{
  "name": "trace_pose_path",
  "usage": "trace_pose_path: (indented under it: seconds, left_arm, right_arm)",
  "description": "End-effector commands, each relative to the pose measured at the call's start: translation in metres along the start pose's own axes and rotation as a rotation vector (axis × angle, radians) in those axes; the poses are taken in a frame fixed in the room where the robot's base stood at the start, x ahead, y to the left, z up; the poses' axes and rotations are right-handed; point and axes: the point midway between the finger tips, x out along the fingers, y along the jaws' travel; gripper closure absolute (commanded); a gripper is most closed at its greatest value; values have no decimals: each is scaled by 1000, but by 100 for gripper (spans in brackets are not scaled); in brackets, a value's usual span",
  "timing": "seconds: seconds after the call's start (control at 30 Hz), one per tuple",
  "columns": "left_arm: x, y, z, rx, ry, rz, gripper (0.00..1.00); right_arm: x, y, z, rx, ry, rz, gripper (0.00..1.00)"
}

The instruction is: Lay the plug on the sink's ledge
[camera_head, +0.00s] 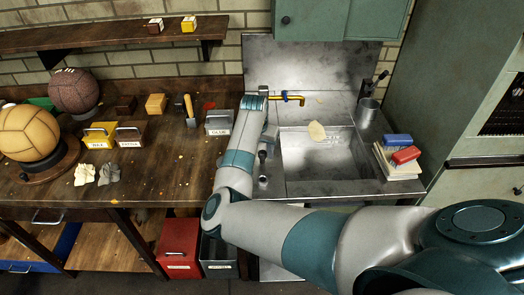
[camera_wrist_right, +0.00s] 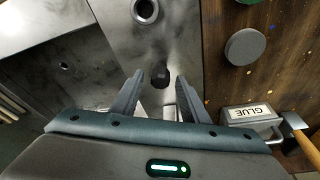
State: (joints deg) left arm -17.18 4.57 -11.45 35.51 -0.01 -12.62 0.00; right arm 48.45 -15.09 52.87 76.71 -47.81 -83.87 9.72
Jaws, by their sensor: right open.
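A small dark knob-shaped thing, which looks like the plug (camera_wrist_right: 160,76), stands on the steel ledge (camera_wrist_right: 178,35) beside the basin in the right wrist view. It also shows on the sink's left ledge in the head view (camera_head: 262,156). My right gripper (camera_wrist_right: 158,84) is open, with one finger on each side of the plug in the picture. I cannot tell whether the fingers touch it. In the head view my right gripper (camera_head: 266,143) is partly hidden by its own wrist. The drain hole (camera_wrist_right: 63,65) is open in the basin (camera_head: 335,170). My left gripper is out of view.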

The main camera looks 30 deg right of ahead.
Motion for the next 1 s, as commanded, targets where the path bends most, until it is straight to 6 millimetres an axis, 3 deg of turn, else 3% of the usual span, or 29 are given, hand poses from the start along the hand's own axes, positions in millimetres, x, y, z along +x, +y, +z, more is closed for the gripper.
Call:
trace_pose_path:
  seconds: [0.27, 0.7, 1.0]
  left_arm:
    - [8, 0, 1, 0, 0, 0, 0]
    - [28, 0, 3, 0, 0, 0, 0]
    - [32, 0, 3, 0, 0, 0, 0]
  right_arm:
    - [-24, 0, -1, 1, 3, -1, 59]
    - [-99, -1, 0, 0, 3, -2, 59]
    - [-120, 0, 0, -1, 0, 0, 59]
